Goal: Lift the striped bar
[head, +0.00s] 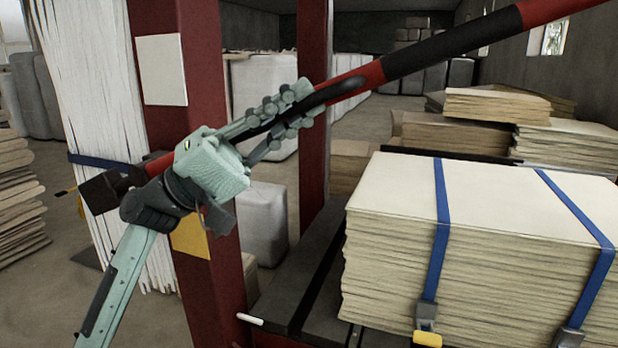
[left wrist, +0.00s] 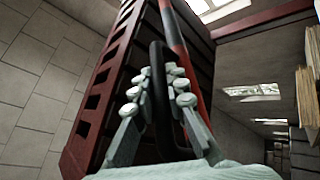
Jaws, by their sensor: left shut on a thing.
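The striped bar (head: 430,52), red and black, runs tilted across the head view. It rises from a dark bracket at the lower left to the top right edge, where it leaves the picture. My left gripper (head: 290,105) is shut on a black loop handle (head: 335,90) at the bar's side. The left wrist view shows that handle (left wrist: 157,85) between the fingers, with the bar (left wrist: 176,40) just behind it. The bar's stretch behind my gripper is partly hidden. My right gripper is not in view.
Red posts (head: 210,60) stand close behind my left arm. A tall strapped stack of sheets (head: 490,195) stands at the right, below the bar. More stacks (head: 465,130) stand behind it. Wrapped grey bales (head: 262,215) stand between the posts. Open floor (head: 375,118) shows at the back.

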